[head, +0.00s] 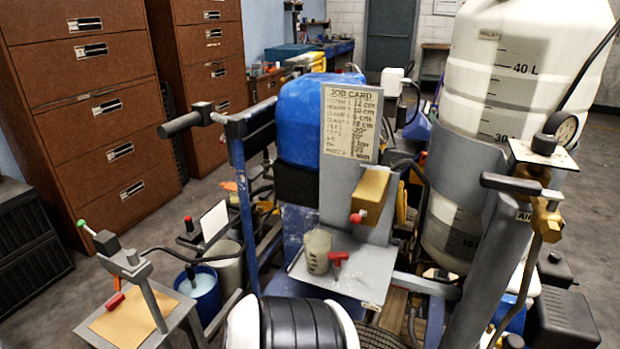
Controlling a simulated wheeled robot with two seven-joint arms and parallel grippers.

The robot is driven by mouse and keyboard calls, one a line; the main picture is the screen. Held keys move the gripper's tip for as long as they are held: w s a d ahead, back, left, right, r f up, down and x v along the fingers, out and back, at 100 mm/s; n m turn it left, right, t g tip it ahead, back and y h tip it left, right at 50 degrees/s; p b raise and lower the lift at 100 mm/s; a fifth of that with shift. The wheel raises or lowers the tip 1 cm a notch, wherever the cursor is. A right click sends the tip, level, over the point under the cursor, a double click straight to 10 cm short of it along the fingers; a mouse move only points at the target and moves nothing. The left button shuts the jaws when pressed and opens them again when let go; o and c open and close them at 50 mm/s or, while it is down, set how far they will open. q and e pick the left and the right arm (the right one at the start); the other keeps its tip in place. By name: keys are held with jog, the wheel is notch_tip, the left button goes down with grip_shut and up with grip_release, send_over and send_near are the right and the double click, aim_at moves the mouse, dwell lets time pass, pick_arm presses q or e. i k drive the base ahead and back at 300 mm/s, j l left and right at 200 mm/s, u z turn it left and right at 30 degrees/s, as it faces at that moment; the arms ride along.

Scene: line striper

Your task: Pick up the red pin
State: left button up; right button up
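A red T-shaped pin (338,261) stands on the small grey shelf (350,288) in the middle of the machine, just right of a translucent cup (317,250). It looks upright, with its crossbar at the top; its lower end is too small to make out clearly. Other small red parts also show: a red cylinder (115,302) on the left tray, a red-tipped piece (358,217) below the brass-coloured block, and a red knob (188,221) at left. Neither of my grippers is in view.
A grey job card panel (345,190) rises behind the shelf, with a brass-coloured block (371,190) on it. A blue tank (306,120) stands behind. A large white tank (520,75) and grey post crowd the right. A blue bucket (200,290) is at lower left.

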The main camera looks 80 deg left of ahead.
aim_at(338, 257)
jog(key=u, duration=2.35)
jog(key=z, duration=2.9)
jog(key=u, duration=2.9)
